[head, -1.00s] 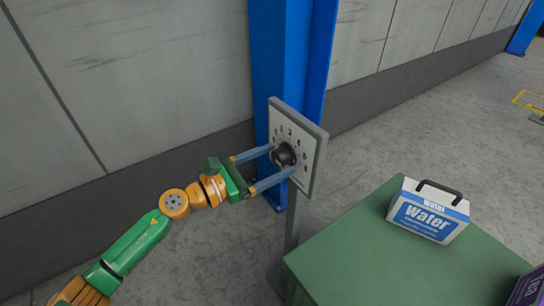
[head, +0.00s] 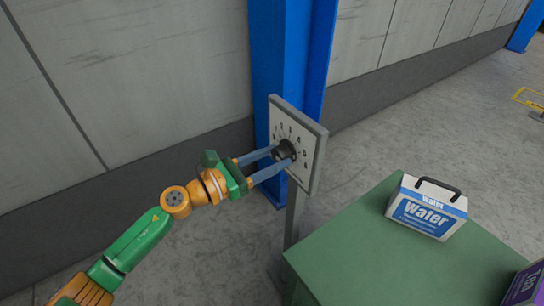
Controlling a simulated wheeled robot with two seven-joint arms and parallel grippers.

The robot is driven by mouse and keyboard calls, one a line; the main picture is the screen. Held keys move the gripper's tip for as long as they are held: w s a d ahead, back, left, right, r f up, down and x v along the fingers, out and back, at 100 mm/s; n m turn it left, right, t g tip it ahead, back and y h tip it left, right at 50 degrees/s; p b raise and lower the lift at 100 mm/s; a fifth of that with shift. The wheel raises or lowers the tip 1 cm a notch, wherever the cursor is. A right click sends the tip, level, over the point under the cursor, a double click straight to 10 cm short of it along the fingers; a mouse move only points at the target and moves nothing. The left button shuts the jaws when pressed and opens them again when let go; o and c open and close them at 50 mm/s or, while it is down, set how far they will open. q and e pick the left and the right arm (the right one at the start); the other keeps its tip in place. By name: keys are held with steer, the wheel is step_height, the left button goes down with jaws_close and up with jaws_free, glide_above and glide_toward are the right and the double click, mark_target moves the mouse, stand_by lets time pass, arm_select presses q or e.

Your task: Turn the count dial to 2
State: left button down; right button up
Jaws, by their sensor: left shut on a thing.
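The count dial is a round black knob (head: 286,150) on a white panel (head: 309,155) with small numbers around it, fixed on a grey post (head: 293,215). My left gripper (head: 283,156) reaches in from the left. Its two blue-grey fingers are shut on the knob, one on the upper left side and one on the lower right. The number that the dial points at is too small to tell. My right gripper is not in view.
A green table (head: 400,265) stands at the lower right. On it are a white and blue water pack (head: 428,208) with a black handle and a purple box (head: 527,288) at the edge. A blue column (head: 268,75) stands behind the panel.

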arm_select(q)
steer(key=n+p, duration=0.1)
steer(key=n, duration=0.4)
steer(key=shift+s+p, duration=0.1)
steer(key=shift+p, duration=0.3)
steer(key=n+p, duration=0.2)
steer(key=n, duration=0.4)
steer(key=shift+d, duration=0.1)
steer(key=n+p, duration=0.3)
steer(key=n, duration=0.3)
steer(key=shift+s+r+t, duration=0.1)
steer(key=shift+t, duration=0.2)
steer(key=n+p, duration=0.1)
steer(key=n, duration=0.4)
steer(key=shift+p, duration=0.4)
steer(key=shift+n, duration=0.4)
steer(key=shift+c, duration=1.5)
jaws_free()
